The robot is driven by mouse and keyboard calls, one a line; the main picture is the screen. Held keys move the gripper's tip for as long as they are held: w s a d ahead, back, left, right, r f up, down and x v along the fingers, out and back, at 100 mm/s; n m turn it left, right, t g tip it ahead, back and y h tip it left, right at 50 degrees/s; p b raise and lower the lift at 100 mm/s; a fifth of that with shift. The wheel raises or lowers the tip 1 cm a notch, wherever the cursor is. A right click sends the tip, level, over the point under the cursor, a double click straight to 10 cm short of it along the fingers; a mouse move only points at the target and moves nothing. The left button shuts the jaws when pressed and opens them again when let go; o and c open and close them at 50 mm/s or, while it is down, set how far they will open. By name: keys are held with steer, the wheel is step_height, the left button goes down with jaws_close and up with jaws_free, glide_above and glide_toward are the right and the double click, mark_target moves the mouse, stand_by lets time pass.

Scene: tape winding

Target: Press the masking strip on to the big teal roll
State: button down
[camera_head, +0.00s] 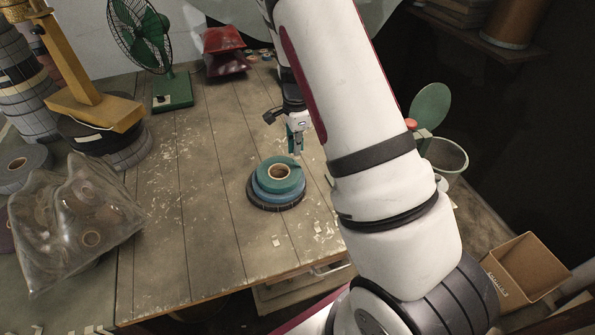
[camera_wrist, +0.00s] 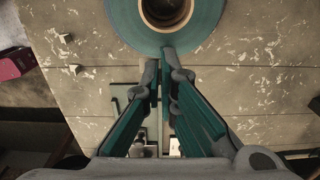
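The big teal roll (camera_head: 268,185) lies flat on a stack with blue and dark layers on the wooden table. It also shows at the top of the wrist view (camera_wrist: 128,22), with a brown core. My gripper (camera_head: 296,150) points down at the roll's back right edge. In the wrist view its teal fingers (camera_wrist: 164,68) come almost together beside the roll's rim. A thin teal strip (camera_wrist: 164,84) shows edge-on between the fingertips and seems pinched there. Its length is mostly hidden by the fingers.
A plastic bag of rolls (camera_head: 75,225) and a yellow stand (camera_head: 95,108) are at the left. A green fan (camera_head: 172,90) and a red object (camera_head: 225,50) are at the back. A cardboard box (camera_head: 530,268) stands at the lower right. The table left of the roll is clear.

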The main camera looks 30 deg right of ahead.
mark_target(295, 164)
steer(key=shift+w+d+r, duration=0.1)
steer(key=shift+w+r, duration=0.1)
steer(key=shift+w, duration=0.2)
steer(key=shift+w+d+r, duration=0.1)
steer(key=shift+w+r, duration=0.05)
steer(key=shift+w, duration=0.25)
steer(key=shift+f+b, duration=1.25)
steer(key=shift+f, duration=1.85)
steer(key=shift+f, duration=0.4)
steer(key=c, duration=1.3)
jaws_free()
steer(key=shift+r, duration=0.15)
steer(key=shift+r+p, duration=0.85)
steer(key=shift+r, duration=2.1)
